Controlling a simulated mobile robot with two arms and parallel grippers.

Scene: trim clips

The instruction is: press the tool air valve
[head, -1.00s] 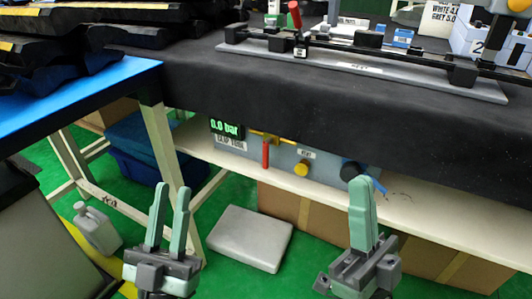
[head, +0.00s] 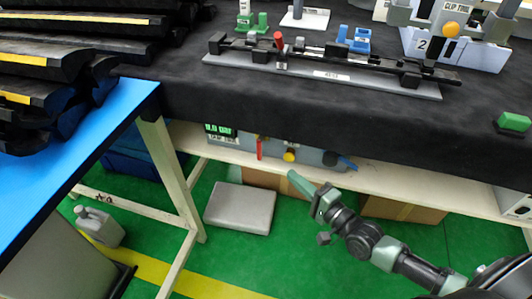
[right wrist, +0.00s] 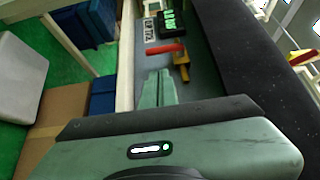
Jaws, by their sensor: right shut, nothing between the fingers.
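Under the table, a grey panel (head: 315,156) carries a red valve lever (head: 259,148), a yellow knob (head: 289,156) and a black knob (head: 331,158). A green readout (head: 218,129) sits at its left end. In the right wrist view the red lever (right wrist: 165,49) lies beside a yellow fitting (right wrist: 182,70), near the readout (right wrist: 168,22). My right gripper (head: 298,183) is shut and empty, just below and in front of the panel near the yellow knob. Its closed fingers also show in the right wrist view (right wrist: 158,88), apart from the red lever. My left gripper is out of view.
The dark tabletop (head: 190,95) overhangs the panel, bearing a clip rail fixture (head: 330,87). A pale shelf (head: 420,190) runs below, with cardboard boxes (head: 400,210) beneath. A grey case (head: 240,207) lies on the green floor. A blue-topped table (head: 100,135) stands left.

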